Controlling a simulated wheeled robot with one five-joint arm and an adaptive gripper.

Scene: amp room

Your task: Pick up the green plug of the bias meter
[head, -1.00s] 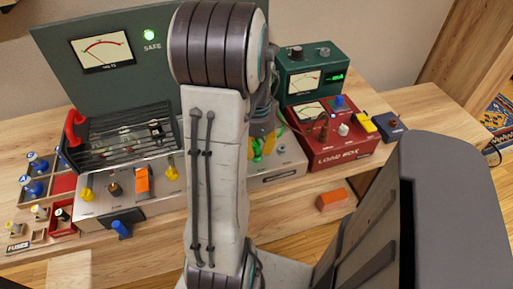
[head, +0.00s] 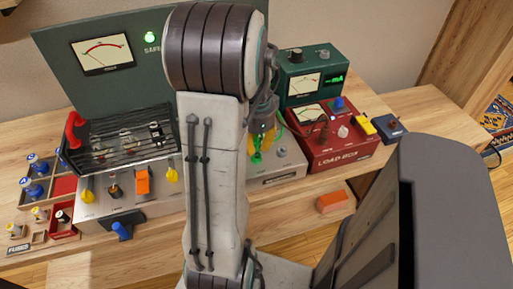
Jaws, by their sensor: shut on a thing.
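The bias meter (head: 312,77) is a dark green box with a dial and a green readout, standing at the back right of the bench. Its green cable hangs down beside my gripper. My gripper (head: 262,146), with yellow fingers, is in front of the meter, over the grey chassis, partly hidden behind my arm. It is shut on the green plug (head: 257,157), whose lower part shows below the fingers. I cannot tell whether the plug touches the chassis top.
The red load box (head: 338,150) stands to the right of my gripper, with knobs on top. The grey chassis (head: 285,170) has several knobs and exposed tubes at left.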

